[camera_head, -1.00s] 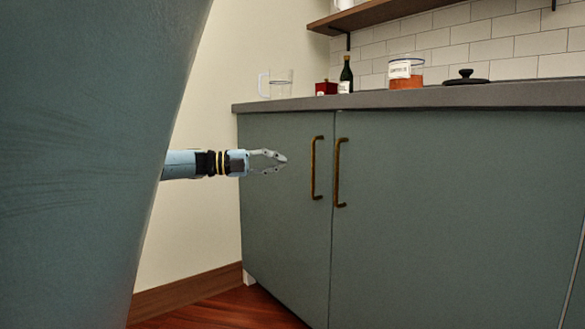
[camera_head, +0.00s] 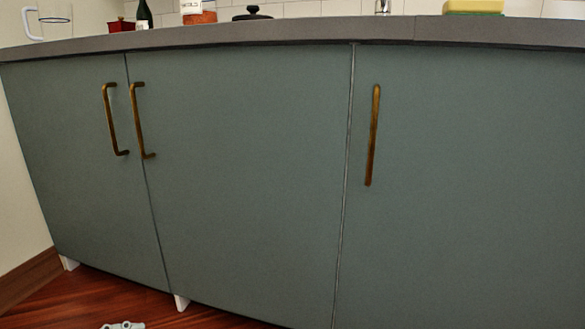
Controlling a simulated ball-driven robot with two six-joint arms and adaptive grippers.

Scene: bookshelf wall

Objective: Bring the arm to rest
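Only a small grey tip of a gripper, most likely my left gripper (camera_head: 122,325), shows at the bottom edge, left of centre. It is over the reddish wooden floor in the picture, in front of the cabinets and apart from the handles. Most of it is cut off, so its opening cannot be judged, and nothing is seen held in it. My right gripper is not in view.
Green-grey cabinet doors (camera_head: 240,180) fill the view, all closed, with brass handles (camera_head: 372,135) standing out. Above is a grey countertop (camera_head: 300,35) with a glass pitcher (camera_head: 55,18), a bottle (camera_head: 144,15), a jar (camera_head: 198,12), a black lid (camera_head: 252,13) and a sponge (camera_head: 473,7). Some floor (camera_head: 100,295) shows lower left.

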